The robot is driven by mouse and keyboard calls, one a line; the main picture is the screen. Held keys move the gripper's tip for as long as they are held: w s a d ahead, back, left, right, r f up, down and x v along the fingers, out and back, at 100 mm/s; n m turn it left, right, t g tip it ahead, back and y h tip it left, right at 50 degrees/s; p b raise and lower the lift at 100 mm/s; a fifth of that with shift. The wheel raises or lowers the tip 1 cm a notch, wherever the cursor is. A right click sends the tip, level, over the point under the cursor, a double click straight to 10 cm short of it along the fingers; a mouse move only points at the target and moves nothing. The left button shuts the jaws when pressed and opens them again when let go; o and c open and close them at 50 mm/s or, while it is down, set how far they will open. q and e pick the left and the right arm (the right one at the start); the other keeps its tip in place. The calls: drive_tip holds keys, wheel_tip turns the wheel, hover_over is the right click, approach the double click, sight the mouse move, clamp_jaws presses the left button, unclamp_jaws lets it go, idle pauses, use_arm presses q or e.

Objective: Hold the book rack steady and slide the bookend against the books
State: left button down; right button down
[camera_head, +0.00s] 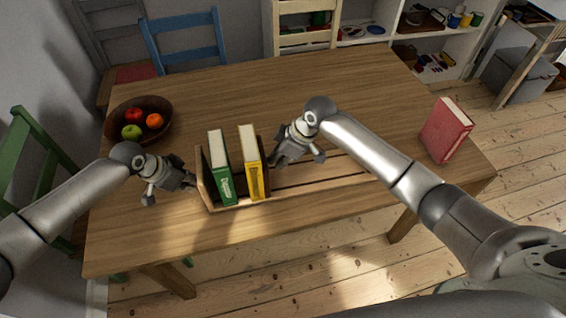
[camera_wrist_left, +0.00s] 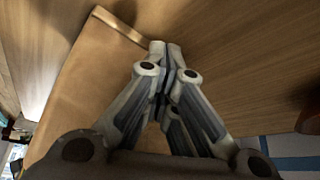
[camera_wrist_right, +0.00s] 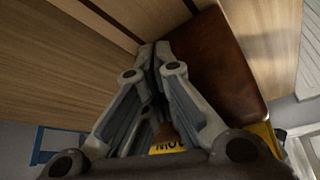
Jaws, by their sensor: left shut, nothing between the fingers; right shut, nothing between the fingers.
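The wooden book rack (camera_head: 318,181) lies near the table's front edge, its slats running right from an upright left end panel (camera_head: 206,189). A green book (camera_head: 221,170) and a yellow book (camera_head: 252,165) stand in it with a gap between them. My left gripper (camera_head: 193,183) is shut and empty at the outer side of the end panel, which fills much of the left wrist view (camera_wrist_left: 85,75). My right gripper (camera_head: 274,163) is shut and empty beside the brown bookend (camera_head: 264,154), right of the yellow book. The bookend shows dark brown in the right wrist view (camera_wrist_right: 215,65). Contact cannot be told.
A red book (camera_head: 445,131) stands alone at the table's right end. A fruit bowl (camera_head: 161,119) sits at the back left. The table (camera_head: 290,85) is clear behind the rack. Blue (camera_head: 186,40) and green (camera_head: 32,150) chairs stand around it.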

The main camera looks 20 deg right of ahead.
sight(265, 162)
use_arm(q)
drive_tip(key=shift+d, duration=0.2)
use_arm(e)
drive_tip(key=shift+a+r, duration=0.1)
drive_tip(key=shift+a, duration=1.75)
drive_tip(key=shift+a, duration=1.75)
use_arm(q)
drive_tip(key=shift+d, duration=0.1)
use_arm(e)
drive_tip(key=shift+a, duration=0.15)
use_arm(q)
drive_tip(key=shift+s+d+r, duration=0.1)
